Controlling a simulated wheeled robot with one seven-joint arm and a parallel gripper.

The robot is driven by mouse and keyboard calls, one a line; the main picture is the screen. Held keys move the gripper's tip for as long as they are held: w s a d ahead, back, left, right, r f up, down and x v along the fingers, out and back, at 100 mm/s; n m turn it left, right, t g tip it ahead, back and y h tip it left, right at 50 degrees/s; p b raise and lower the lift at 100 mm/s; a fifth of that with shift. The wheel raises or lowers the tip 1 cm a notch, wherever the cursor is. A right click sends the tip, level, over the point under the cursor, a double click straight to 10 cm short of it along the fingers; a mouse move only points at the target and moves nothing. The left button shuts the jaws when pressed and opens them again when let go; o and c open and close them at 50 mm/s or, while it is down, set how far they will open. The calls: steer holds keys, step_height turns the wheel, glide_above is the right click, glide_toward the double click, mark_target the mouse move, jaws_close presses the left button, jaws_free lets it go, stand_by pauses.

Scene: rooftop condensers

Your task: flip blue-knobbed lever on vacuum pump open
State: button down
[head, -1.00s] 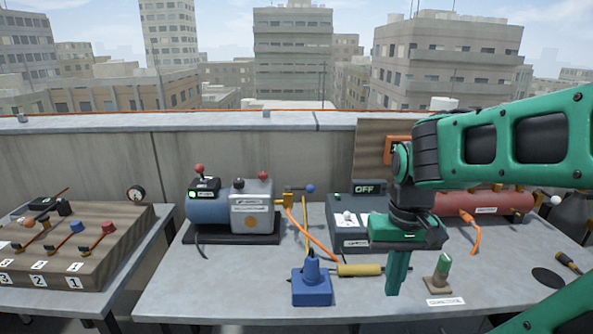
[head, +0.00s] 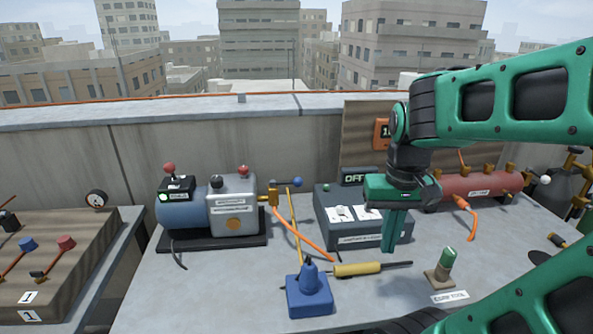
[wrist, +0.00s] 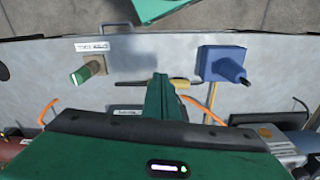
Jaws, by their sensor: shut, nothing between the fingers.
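The vacuum pump, with a blue cylinder and grey body (head: 233,207), stands on a black base at the left of the table. A brass valve (head: 273,195) is on its right side. The valve's lever, with a blue knob (head: 297,182), points right, roughly level. My gripper (head: 388,250) is shut and empty, fingers pointing down in front of the grey control box. It is well to the right of the blue knob and apart from it. In the wrist view my shut fingers (wrist: 160,85) show; I cannot make out the blue knob there.
A blue block with a spout (head: 309,292), a yellow-handled tool (head: 358,269) and a green-capped piece (head: 442,268) lie near the front. The grey box (head: 340,225) and a red tank (head: 480,190) stand behind. A wooden lever board (head: 60,255) is at far left.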

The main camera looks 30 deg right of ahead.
steer(key=w+d+r+t+h, duration=0.1)
steer(key=w+r, duration=0.2)
steer(key=w, duration=0.5)
steer(key=w+d+r, duration=0.1)
steer(key=w+r, duration=0.2)
steer(key=w, duration=0.5)
step_height(320, 180, up, 4)
steer(key=t+h, duration=0.1)
steer(key=t, duration=0.1)
glide_above(289, 182)
steer(key=w+d, duration=0.2)
steer(key=d, duration=0.2)
steer(key=shift+s+r, duration=0.15)
step_height(289, 182, down, 10)
steer(key=shift+s, duration=0.25)
steer(key=shift+a, duration=0.25)
